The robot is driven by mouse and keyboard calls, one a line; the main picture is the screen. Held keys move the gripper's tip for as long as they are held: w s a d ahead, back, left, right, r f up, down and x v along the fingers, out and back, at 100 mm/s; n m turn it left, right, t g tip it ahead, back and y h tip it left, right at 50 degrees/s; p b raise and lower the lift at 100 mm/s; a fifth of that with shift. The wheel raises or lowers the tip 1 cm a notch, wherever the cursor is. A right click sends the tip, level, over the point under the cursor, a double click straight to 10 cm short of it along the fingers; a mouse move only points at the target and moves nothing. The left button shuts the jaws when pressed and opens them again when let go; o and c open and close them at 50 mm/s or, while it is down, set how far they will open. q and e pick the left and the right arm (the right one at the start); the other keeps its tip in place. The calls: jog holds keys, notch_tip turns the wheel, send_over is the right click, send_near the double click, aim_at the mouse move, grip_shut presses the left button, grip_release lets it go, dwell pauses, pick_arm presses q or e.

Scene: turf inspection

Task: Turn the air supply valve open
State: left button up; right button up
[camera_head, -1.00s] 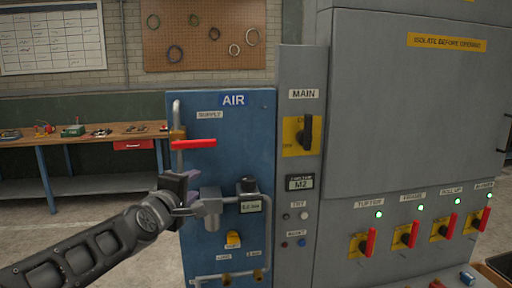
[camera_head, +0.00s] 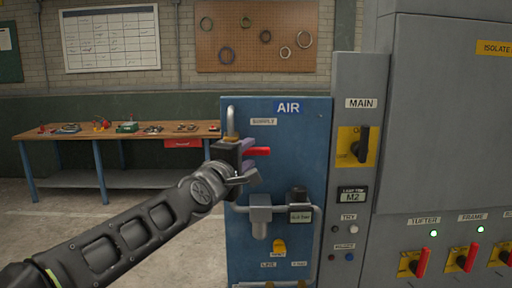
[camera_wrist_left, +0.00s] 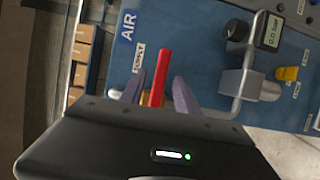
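The blue air panel (camera_head: 285,185) carries the AIR and SUPPLY labels. The supply valve's red lever (camera_head: 258,151) sticks out level to the right, across the vertical pipe (camera_head: 231,121). My left gripper (camera_head: 247,160) is at the lever and hides its inner part and the valve body. In the left wrist view the red lever (camera_wrist_left: 158,78) stands between the two purple fingers of the left gripper (camera_wrist_left: 159,93), with a gap visible on both sides. The left gripper is open around it. The small display (camera_wrist_left: 268,30) appears to read 0.0 bar. My right gripper is not in view.
A regulator (camera_head: 260,214) and a yellow knob (camera_head: 279,246) sit below the lever on the panel. The grey cabinet (camera_head: 440,130) with the MAIN switch (camera_head: 361,145) stands to the right. A workbench (camera_head: 110,135) with tools is behind at left.

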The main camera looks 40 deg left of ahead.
pick_arm(q)
jog(key=x, duration=0.6)
jog(key=shift+p, duration=0.35)
jog(key=shift+c, duration=0.4)
grip_shut()
jog(key=shift+f, duration=0.1)
dwell(0.5)
